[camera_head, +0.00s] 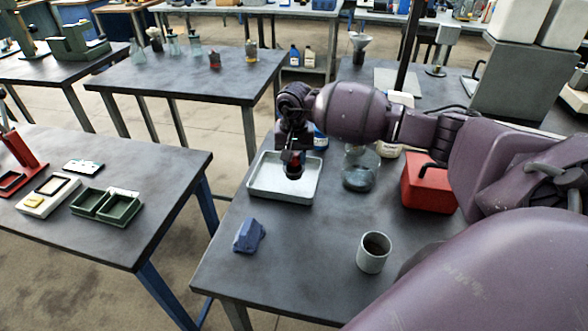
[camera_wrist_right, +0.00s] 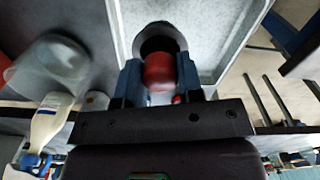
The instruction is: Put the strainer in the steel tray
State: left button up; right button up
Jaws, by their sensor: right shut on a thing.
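The steel tray (camera_head: 262,181) is a shallow pale grey tray at the far left of the near table. It also shows in the right wrist view (camera_wrist_right: 215,22). My right gripper (camera_head: 293,161) points down over the tray's right half. In the right wrist view its blue fingers (camera_wrist_right: 158,76) are shut on the red part of the strainer (camera_wrist_right: 159,72). The strainer's dark round part shows beyond the red, within the tray's outline. I cannot tell whether it touches the tray floor. My left gripper is not in view.
A glass vessel (camera_head: 358,177) stands right of the tray, with a red box (camera_head: 428,187) beyond it.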

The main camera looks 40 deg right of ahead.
aim_at(294, 168)
jog(key=shift+f, duration=2.3)
jog(key=shift+f, duration=0.2)
jog(key=o, duration=1)
jog(key=shift+r, duration=0.15)
